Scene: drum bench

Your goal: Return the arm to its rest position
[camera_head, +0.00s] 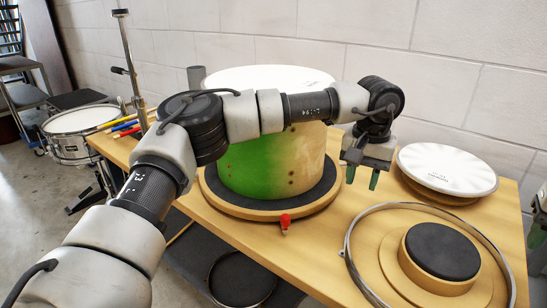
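My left arm comes in from the lower left and reaches across in front of the drum. My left gripper (362,177) hangs pointing down to the right of the drum. Its two green-tipped fingers are apart with nothing between them. The green and natural-wood drum shell (270,165) stands upright on a round base with a dark pad (318,196); a white drumhead (265,77) covers its top. My arm hides part of the shell. A small part of what looks like my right gripper (538,236) shows at the right edge, mostly cut off.
A white drumhead (447,167) lies on a round wooden stand at the right. A metal hoop (354,272) lies around a padded round stand (442,250) at the front right. A red knob (285,221) sits before the base. A snare drum (82,121) stands left of the wooden bench.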

